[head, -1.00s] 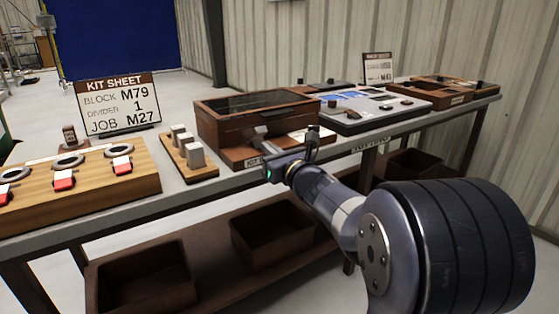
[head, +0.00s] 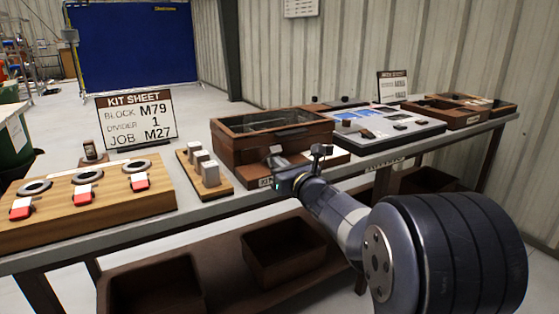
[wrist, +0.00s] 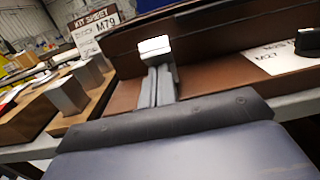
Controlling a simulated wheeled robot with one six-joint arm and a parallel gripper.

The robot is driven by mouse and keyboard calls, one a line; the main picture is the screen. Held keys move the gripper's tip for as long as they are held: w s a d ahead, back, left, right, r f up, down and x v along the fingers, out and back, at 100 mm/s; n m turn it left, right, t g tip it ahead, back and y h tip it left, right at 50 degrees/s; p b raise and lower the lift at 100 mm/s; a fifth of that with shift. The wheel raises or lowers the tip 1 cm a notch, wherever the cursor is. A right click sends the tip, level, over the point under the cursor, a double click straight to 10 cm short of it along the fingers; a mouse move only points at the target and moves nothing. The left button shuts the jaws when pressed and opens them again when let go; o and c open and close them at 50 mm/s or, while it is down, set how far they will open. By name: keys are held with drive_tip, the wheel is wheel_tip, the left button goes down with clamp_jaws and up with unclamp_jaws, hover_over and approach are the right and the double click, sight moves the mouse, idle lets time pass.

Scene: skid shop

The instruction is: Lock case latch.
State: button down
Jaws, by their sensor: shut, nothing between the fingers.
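The case (head: 232,150) is a brown wooden box with a dark glass lid, standing shut on the bench. Its front wall (wrist: 215,50) fills the upper part of the wrist view. A bright silver-white piece that looks like the latch (wrist: 155,46) is on that front. My gripper (wrist: 157,78) is shut and empty, its fingertips right at the lower end of this piece. I cannot tell whether they touch it.
A rack with several grey blocks (head: 209,175) stands left of the case. Further left is a wooden board (head: 100,214) with rings and red-white tabs. A kit sheet sign (head: 136,120) stands behind.

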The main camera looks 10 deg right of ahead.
sight(274, 147)
drive_tip(key=shift+r+p, duration=0.3)
drive_tip(key=shift+p, duration=0.45)
drive_tip(key=r+g+p, duration=0.1)
drive_tip(key=p, duration=0.2)
drive_tip(key=g+p, duration=0.1)
drive_tip(key=p, duration=0.3)
drive_tip(key=shift+w+a+r+h, duration=0.1)
drive_tip(key=shift+w+r+h, duration=0.2)
drive_tip(key=shift+r+h, duration=0.1)
drive_tip(key=g+p, duration=0.1)
drive_tip(key=p, duration=0.5)
drive_tip(key=w+r+g+p, duration=0.1)
drive_tip(key=p, duration=0.5)
drive_tip(key=r+g+h+p, duration=0.1)
drive_tip(key=g+p, duration=0.1)
drive_tip(key=p, duration=0.5)
drive_tip(key=shift+w+a+r, duration=0.15)
drive_tip(key=shift+w+a, duration=0.15)
drive_tip(key=shift+w, duration=0.1)
drive_tip(key=shift+f+b, duration=0.55)
drive_tip(key=shift+r, duration=0.15)
drive_tip(key=shift+r+p, duration=0.65)
drive_tip(key=shift+r, duration=0.05)
drive_tip(key=shift+r, duration=0.1)
